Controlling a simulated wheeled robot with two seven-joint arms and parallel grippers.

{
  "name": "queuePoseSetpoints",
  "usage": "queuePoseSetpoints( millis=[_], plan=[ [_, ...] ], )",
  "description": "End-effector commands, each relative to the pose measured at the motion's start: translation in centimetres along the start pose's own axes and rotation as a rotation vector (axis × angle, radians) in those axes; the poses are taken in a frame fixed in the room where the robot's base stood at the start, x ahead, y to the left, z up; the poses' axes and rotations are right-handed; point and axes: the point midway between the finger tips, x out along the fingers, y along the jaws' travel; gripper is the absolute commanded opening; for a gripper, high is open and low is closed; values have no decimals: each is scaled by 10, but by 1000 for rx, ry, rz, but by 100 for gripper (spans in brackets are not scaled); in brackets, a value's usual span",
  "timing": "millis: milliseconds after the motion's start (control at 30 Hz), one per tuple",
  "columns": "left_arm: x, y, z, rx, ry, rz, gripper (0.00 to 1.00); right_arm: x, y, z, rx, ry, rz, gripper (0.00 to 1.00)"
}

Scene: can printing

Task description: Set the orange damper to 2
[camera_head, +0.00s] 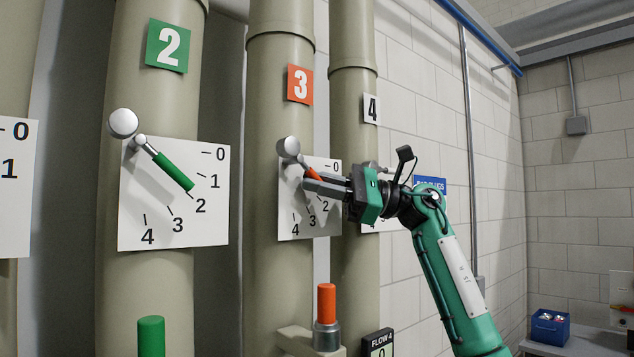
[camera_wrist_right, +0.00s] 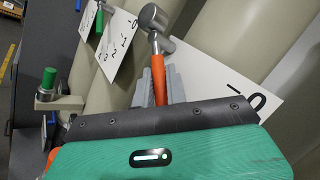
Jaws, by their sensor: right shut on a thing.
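The orange damper's handle (camera_head: 313,172) sits on the pipe marked with an orange 3 sign (camera_head: 300,84). Its white dial plate (camera_head: 290,205) shows 0, 2, 3 and 4; the 1 is hidden behind my gripper. The lever slants down to the right from its pivot, above the 2 mark; its outer end is hidden, so I cannot tell the exact reading. My right gripper (camera_head: 328,186) is shut on the orange handle, which also shows in the right wrist view (camera_wrist_right: 158,80) between the grey fingers (camera_wrist_right: 160,88). My left gripper is out of view.
A green damper handle (camera_head: 174,171) on the pipe marked 2 points near its 2. An upright orange peg (camera_head: 327,302) and green peg (camera_head: 151,335) stand below. A FLOW 4 display (camera_head: 380,343) is at lower middle, a blue box (camera_head: 550,327) at far right.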

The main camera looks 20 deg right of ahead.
Motion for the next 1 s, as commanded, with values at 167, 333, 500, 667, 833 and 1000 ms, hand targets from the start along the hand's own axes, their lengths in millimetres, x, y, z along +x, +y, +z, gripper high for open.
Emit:
queuePoseSetpoints(
  millis=[167,333,500,667,833,1000],
  plan=[
    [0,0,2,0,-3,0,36,0,0,0,-1,2,1,0],
    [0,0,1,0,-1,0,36,0,0,0,0,2,1,0],
    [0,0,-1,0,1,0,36,0,0,0,0,1,1,22],
    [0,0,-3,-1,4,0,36,0,0,0,0,1,1,22],
    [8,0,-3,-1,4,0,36,-13,1,-2,0,1,-1,22],
    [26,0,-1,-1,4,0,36,-48,2,-4,-1,3,-3,22]
  ],
)
